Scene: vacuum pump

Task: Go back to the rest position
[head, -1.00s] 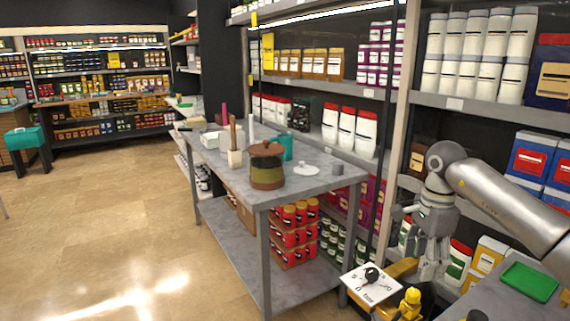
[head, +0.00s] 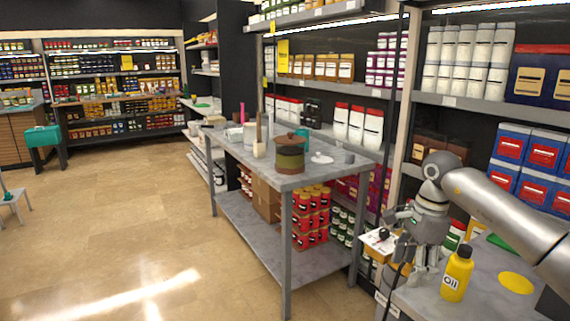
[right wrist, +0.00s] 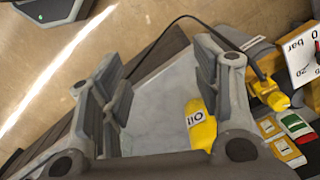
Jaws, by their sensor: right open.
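My right gripper (head: 402,240) hangs at the lower right of the head view, above the near left edge of the grey worktop (head: 418,300). Its jaws are apart with nothing between them; the right wrist view also shows the open fingers (right wrist: 160,85). A yellow oil bottle (head: 456,275) stands upright on the worktop, to the right of the gripper. It also shows in the right wrist view (right wrist: 200,125), partly covered by a finger. My left gripper is not in view.
A grey table (head: 255,180) with a brown-lidded jar (head: 290,157) stands left of the gripper. A yellow disc (head: 516,283) and a partly hidden green tray (head: 500,243) are on the worktop. Stocked shelves line the back.

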